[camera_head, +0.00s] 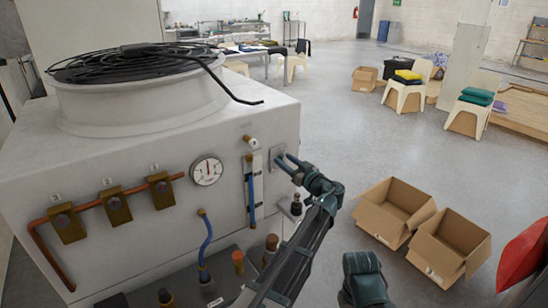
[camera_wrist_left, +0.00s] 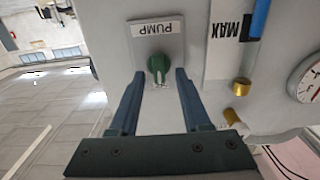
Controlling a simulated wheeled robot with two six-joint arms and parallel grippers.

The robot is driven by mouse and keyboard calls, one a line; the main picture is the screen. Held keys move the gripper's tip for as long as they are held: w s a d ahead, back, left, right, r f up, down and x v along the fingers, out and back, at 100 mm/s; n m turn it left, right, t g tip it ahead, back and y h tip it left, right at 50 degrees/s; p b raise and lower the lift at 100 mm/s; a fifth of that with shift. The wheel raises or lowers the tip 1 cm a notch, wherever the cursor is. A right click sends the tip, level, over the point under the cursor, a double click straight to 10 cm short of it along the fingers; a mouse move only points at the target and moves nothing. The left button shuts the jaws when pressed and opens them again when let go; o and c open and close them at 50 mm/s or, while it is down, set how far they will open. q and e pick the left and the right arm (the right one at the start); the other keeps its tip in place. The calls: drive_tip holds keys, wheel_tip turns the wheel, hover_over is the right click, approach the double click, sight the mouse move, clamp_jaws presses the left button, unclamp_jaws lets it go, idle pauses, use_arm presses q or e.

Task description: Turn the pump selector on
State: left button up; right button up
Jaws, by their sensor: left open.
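The pump selector (camera_wrist_left: 158,65) is a small green knob on a light plate (camera_wrist_left: 170,45), with an upside-down PUMP label in the left wrist view. The plate also shows on the washer's right face in the head view (camera_head: 275,151), where the fingers partly cover it. My left gripper (camera_wrist_left: 160,76) is open, its fingertips on either side of the knob with visible gaps; contact cannot be made out. In the head view the left gripper (camera_head: 283,161) reaches the plate. My right gripper (camera_head: 365,278) is low at the bottom edge, away from the washer, its fingers not clear.
Left of the plate are a blue-filled gauge tube (camera_head: 251,190) with a MAX label, a brass fitting (camera_head: 250,141) and a dial gauge (camera_head: 207,170). Open cardboard boxes (camera_head: 393,211) stand on the floor at right. A red object (camera_head: 524,256) is at the right edge.

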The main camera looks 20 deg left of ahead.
use_arm(q)
drive_tip(key=shift+w+a, duration=0.3)
drive_tip(key=shift+a, duration=0.05)
drive_tip(key=shift+d, duration=0.1)
clamp_jaws()
